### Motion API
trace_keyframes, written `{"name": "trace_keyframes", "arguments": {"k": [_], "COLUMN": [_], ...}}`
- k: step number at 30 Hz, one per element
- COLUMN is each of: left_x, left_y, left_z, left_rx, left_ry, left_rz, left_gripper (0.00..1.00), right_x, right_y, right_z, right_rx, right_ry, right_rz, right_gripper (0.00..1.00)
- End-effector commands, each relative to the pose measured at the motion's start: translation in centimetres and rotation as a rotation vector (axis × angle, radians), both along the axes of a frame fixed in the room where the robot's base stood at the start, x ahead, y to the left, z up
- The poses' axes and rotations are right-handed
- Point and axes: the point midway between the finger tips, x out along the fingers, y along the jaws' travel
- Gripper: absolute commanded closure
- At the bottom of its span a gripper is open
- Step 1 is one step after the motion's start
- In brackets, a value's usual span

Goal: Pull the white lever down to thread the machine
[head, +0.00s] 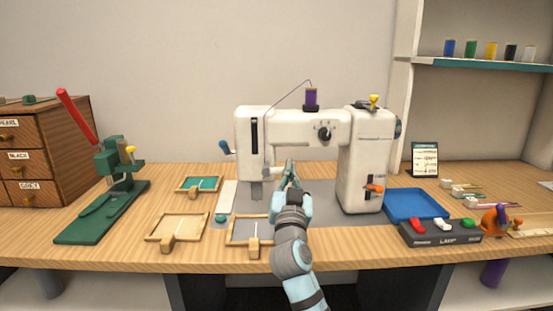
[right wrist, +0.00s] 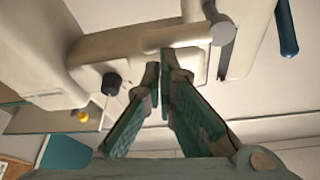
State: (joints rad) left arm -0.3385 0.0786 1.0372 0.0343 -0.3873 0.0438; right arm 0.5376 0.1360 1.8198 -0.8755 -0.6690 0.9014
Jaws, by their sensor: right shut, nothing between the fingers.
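The white sewing machine (head: 361,160) stands on the table in the head view. A short white lever (head: 269,173) shows low under its head, close to the needle area. The right wrist view shows a pale bar (right wrist: 180,36) with a grey end, which looks like this lever. My right gripper (head: 290,168) is just right of the lever in the head view. Its fingers (right wrist: 165,78) are shut and empty, with the tips close to the bar; I cannot tell whether they touch it. My left gripper is not in view.
A blue handle (head: 227,147) sticks out left of the machine head. A purple spool (head: 311,96) stands on top. A blue tray (head: 416,204) and a dark switch box (head: 440,233) are at the right. A green press (head: 112,195) with a red handle stands left.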

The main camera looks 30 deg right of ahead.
Motion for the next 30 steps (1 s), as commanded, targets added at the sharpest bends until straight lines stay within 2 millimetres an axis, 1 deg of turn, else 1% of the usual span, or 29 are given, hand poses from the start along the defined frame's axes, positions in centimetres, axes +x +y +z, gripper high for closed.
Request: {"name": "trace_keyframes", "arguments": {"k": [2, 5, 8, 12, 15, 18, 22, 30], "left_x": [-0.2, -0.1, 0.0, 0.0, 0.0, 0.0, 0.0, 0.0], "left_y": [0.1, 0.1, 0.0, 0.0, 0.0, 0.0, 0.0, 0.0], "left_z": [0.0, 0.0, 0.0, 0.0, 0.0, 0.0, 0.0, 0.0], "left_rx": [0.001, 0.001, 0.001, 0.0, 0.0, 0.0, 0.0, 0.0], "left_ry": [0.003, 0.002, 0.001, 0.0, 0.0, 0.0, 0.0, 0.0], "left_rz": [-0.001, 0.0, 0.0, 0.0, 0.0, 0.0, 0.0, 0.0], "left_gripper": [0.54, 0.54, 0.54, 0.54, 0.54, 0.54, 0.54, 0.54], "right_x": [0.0, 0.0, 0.0, -0.1, -0.1, -0.1, -0.1, -0.1], "right_y": [0.0, 0.0, 0.0, 0.0, 0.0, 0.1, 0.1, 0.1], "right_z": [0.1, 0.9, 2.6, 5.8, 7.7, 9.1, 10.0, 10.1], "right_rx": [0.001, 0.001, 0.001, -0.001, 0.0, 0.0, -0.001, -0.001], "right_ry": [0.001, -0.001, -0.004, -0.007, -0.005, -0.004, -0.003, -0.001], "right_rz": [-0.001, -0.001, 0.0, -0.002, -0.001, 0.0, 0.001, 0.001], "right_gripper": [1.0, 1.0, 1.0, 1.0, 1.0, 1.0, 1.0, 1.0]}}
